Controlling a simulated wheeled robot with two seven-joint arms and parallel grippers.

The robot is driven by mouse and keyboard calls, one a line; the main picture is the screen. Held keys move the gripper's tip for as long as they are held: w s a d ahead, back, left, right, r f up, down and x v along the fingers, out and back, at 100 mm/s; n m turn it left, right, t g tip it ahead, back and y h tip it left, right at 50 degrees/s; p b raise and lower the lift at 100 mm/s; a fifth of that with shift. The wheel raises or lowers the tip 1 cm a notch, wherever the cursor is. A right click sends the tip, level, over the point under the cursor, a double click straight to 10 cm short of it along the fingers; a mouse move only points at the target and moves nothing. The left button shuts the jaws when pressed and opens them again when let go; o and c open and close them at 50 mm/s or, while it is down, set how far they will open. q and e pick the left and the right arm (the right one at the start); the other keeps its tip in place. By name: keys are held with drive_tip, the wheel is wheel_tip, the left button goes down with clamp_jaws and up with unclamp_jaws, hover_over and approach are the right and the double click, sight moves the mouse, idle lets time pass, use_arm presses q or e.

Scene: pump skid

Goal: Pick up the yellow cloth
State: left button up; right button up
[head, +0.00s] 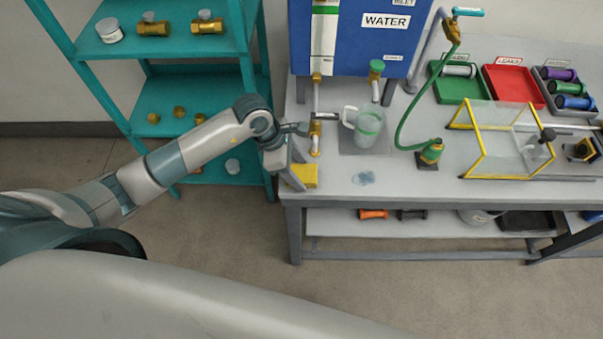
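The yellow cloth (304,174) is a small folded-looking patch at the front left corner of the grey bench (425,184). My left arm reaches in from the left, and my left gripper (297,169) is at that corner, pointing down at the cloth. Its two grey fingers look spread apart, with the cloth showing between and beside them. The fingers and hand hide part of the cloth. I cannot tell whether the fingertips touch it. My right gripper is out of view.
A blue water tank (350,50) stands behind, with a valve above the corner. A clear jug (367,128) and a small puddle (364,178) lie right of the cloth. A green hose (404,125), trays and a yellow-edged clear box (505,140) are further right. A teal shelf (190,50) stands left.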

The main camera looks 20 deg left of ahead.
sight(307, 172)
use_arm(q)
drive_tip(key=c, duration=0.5)
drive_tip(key=shift+r, duration=0.15)
drive_tip(key=shift+r+b, duration=0.6)
wheel_tip(307, 172, up, 2)
drive_tip(key=shift+r+b, duration=0.25)
drive_tip(key=shift+b, duration=0.55)
drive_tip(key=d+r+b, duration=0.4)
drive_tip(key=d+r, duration=0.3)
drive_tip(key=d, duration=0.4)
drive_tip(key=shift+w+d, duration=0.3)
drive_tip(key=shift+w, duration=0.05)
